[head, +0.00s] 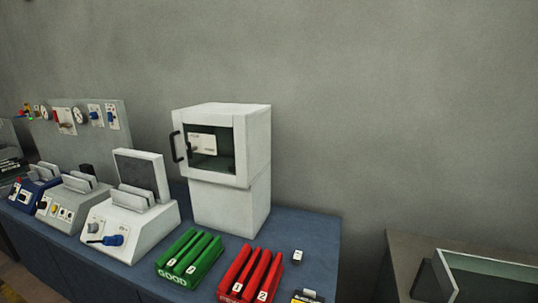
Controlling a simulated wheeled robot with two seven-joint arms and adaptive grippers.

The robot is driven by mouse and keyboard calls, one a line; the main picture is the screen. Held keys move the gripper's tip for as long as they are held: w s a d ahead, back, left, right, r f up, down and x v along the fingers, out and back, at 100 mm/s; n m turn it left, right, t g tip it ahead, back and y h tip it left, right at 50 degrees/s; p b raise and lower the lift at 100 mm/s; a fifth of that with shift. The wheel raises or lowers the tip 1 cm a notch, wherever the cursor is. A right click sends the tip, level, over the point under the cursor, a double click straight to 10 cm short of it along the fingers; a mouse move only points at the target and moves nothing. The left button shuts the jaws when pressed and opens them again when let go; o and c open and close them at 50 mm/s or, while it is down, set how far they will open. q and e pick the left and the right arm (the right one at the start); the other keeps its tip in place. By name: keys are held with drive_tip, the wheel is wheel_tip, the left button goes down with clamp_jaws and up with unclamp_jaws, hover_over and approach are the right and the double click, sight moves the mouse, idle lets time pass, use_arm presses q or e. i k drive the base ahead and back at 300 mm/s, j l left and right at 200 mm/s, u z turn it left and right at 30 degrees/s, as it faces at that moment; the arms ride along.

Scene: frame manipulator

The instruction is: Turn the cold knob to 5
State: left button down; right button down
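No cold knob can be told by its label, as no writing on any dial is legible at this distance. A blue knob (113,240) sits on the sloped front of a white device (131,222) at the left of the table. Other small blue knobs show on an upright grey panel (85,135) at the back left, among red and grey fittings. Whether any knob points at 5 cannot be read. Neither of my grippers is in view.
A white cabinet (229,160) with a dark window and black handle stands shut on the blue table (310,226). Green (190,256) and red (249,272) racks lie in front. Two other devices stand at left. A glass-walled bin (490,270) is at right.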

sight(93, 115)
drive_tip(key=u, duration=1.25)
drive_tip(key=i+j+u, duration=0.45)
drive_tip(key=j, duration=0.15)
drive_tip(key=i+j+u, duration=0.3)
drive_tip(key=j+u, duration=0.2)
drive_tip(key=i+j+u, duration=0.45)
drive_tip(key=i+u, duration=0.1)
drive_tip(key=i, duration=0.8)
drive_tip(key=i+z, duration=0.4)
drive_tip(key=i+j+z, duration=0.1)
drive_tip(key=i+z, duration=0.15)
drive_tip(key=z, duration=0.15)
